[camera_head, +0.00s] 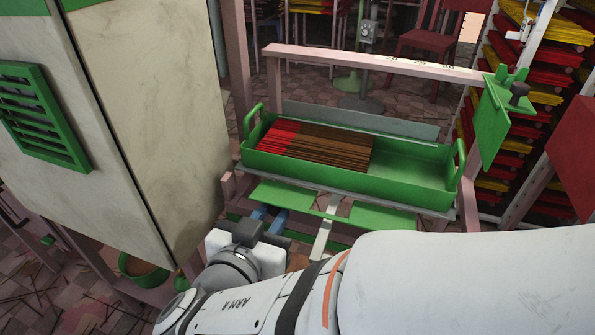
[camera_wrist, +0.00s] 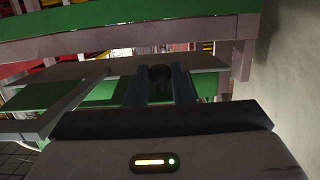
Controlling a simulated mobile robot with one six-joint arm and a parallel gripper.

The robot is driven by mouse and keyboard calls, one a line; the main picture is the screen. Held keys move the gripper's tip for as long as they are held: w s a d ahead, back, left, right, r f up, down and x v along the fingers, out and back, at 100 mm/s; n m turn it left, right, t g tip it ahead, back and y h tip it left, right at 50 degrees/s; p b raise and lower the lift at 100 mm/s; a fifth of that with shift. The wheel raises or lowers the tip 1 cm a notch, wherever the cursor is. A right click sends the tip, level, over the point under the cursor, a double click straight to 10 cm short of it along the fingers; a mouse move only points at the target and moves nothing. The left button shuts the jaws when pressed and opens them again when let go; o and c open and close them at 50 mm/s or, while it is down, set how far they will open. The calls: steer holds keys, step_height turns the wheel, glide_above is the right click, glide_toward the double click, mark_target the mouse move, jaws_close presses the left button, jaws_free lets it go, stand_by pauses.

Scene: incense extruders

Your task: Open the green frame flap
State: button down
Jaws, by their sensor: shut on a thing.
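A flat green flap (camera_head: 285,195) lies in front of and below the green tray, and a pale lever arm (camera_head: 323,238) runs down across it. I take this as the green frame flap. Its panel also shows in the wrist view (camera_wrist: 47,97). My gripper (camera_head: 268,214) is at the left part of the flap's front edge. In the wrist view, the blue fingers of my gripper (camera_wrist: 160,84) close around a dark round knob (camera_wrist: 160,72) at the flap's edge. The fingertips' contact is dim, and the knob is hidden in the head view.
The green tray (camera_head: 415,182) holds red and brown incense sticks and stands behind the flap. A pale cabinet (camera_head: 150,110) stands close on the left. A pinkish frame bar (camera_head: 380,64) spans above the tray. A green plate (camera_head: 491,125) with a black knob hangs on the right post.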

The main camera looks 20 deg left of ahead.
steer(key=shift+f, duration=0.2)
stand_by(0.4)
steer(key=c, duration=1.3)
jaws_free()
steer(key=shift+s, duration=0.1)
steer(key=s+r+p, duration=0.1)
steer(key=s+p, duration=0.1)
steer(key=s, duration=0.5)
steer(key=shift+s, duration=0.25)
steer(key=shift+c, duration=0.2)
